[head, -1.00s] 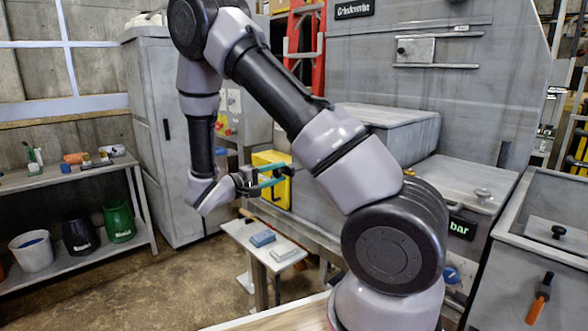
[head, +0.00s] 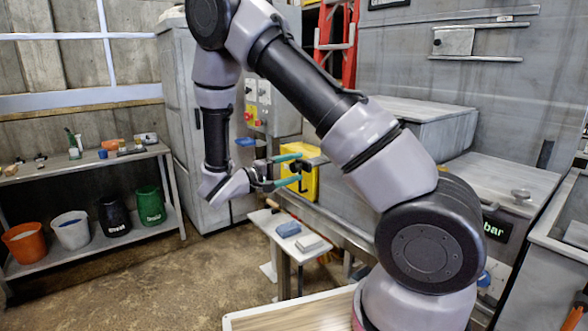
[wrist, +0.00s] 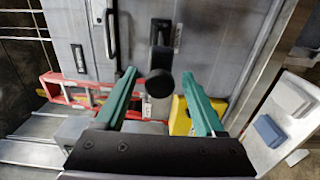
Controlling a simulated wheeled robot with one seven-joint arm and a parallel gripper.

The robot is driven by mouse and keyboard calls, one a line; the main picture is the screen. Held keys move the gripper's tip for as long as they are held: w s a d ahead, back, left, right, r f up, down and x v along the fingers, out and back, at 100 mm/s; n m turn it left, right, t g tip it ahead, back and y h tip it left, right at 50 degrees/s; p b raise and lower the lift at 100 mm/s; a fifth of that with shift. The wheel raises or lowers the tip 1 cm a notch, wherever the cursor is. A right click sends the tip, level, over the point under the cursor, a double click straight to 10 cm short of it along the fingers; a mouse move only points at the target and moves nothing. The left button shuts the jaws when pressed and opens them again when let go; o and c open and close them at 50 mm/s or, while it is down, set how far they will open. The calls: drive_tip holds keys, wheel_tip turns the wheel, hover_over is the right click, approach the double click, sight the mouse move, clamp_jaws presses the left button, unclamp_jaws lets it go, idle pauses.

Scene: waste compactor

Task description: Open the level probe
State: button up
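A black round knob on a short stem (wrist: 160,82) stands out from a grey machine wall in the wrist view, in front of a dark plate with a slot. It may be the level probe; no label on it can be read. My gripper (wrist: 165,100) has two teal fingers, wide apart, one on each side of the knob in the picture. Nothing is clamped, and contact cannot be told. In the head view my gripper (head: 290,170) is left of the machine, before a yellow box (head: 308,186), with a dark part near its fingertips.
A small white table (head: 272,222) with a blue block (head: 289,229) and a grey block stands below my gripper. A grey cabinet (head: 185,150) is behind it. A shelf with several buckets (head: 70,230) is at left. A red ladder (head: 337,45) leans behind. Floor at left is clear.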

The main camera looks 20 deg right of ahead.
drive_tip(key=v, duration=1)
drive_tip(key=shift+a, duration=0.35)
drive_tip(key=shift+s, duration=0.15)
drive_tip(key=s+d+r+m+g+y, duration=0.5)
drive_tip(key=s+d+r+g+y, duration=0.4)
drive_tip(key=d, duration=0.3)
drive_tip(key=s+r+m+t+y, duration=0.3)
drive_tip(key=s+r+t+y, duration=0.5)
drive_tip(key=r+t+y, duration=0.2)
wheel_tip(320, 180, up, 3)
drive_tip(key=shift+f, duration=0.1)
